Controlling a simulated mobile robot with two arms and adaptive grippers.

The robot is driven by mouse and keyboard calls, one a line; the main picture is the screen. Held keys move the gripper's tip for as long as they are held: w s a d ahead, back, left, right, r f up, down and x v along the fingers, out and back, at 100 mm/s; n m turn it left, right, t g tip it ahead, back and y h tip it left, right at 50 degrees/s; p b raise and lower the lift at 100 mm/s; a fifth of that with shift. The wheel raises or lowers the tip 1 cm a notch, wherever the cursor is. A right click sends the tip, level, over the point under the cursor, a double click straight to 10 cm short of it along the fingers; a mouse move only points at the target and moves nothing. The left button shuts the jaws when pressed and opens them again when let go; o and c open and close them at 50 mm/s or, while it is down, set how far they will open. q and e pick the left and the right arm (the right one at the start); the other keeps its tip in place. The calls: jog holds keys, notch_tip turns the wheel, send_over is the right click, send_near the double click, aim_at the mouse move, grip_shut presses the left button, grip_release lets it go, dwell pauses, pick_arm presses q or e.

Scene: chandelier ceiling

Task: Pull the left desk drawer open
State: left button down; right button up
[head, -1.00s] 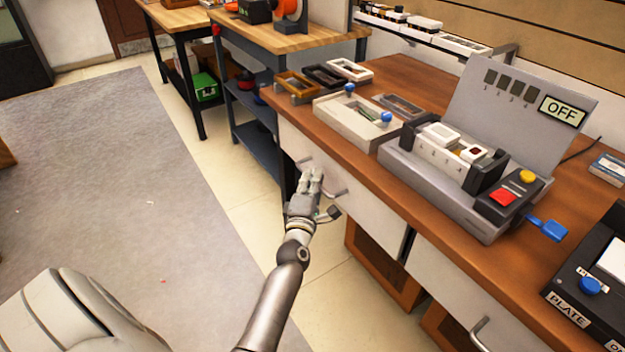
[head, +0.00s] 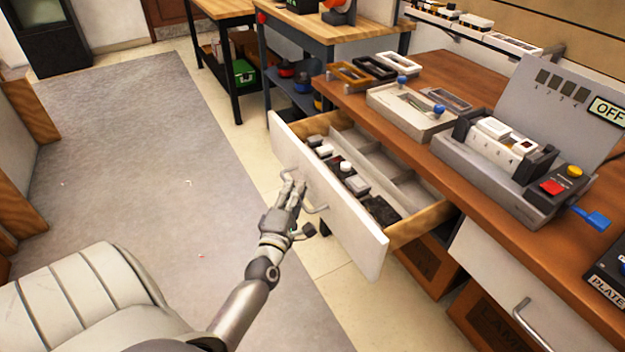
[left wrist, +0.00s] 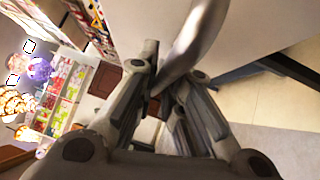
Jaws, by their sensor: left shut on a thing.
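The left desk drawer (head: 338,208) stands pulled out from the wooden desk (head: 452,150), with its white front well clear of the desk edge. Several small dark and white items lie in its front compartments; the back compartments look empty. My left gripper (head: 292,192) is at the drawer's metal handle (head: 318,207), on the outer side of the front. In the left wrist view the fingers (left wrist: 163,90) are closed around the curved handle (left wrist: 190,50). My right gripper is in neither view.
A second drawer (head: 520,290) at the right is shut. On the desk stand a grey device (head: 495,165) with an OFF panel and a pale tray (head: 410,112). Workbenches (head: 335,40) stand behind. Open floor with a grey rug (head: 140,160) lies left of the drawer.

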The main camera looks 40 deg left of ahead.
pick_arm(q)
jog(key=shift+s+a+f, duration=0.1)
jog(key=shift+s+a, duration=0.15)
jog(key=shift+s, duration=0.4)
jog(key=shift+s+a, duration=0.2)
jog(key=shift+s, duration=0.45)
jog(key=c, duration=1.5)
grip_release()
jog(key=shift+c, duration=0.2)
jog(key=shift+s, duration=0.1)
jog(key=v, duration=1.1)
jog(key=shift+s+d, duration=0.2)
jog(key=shift+s, duration=0.2)
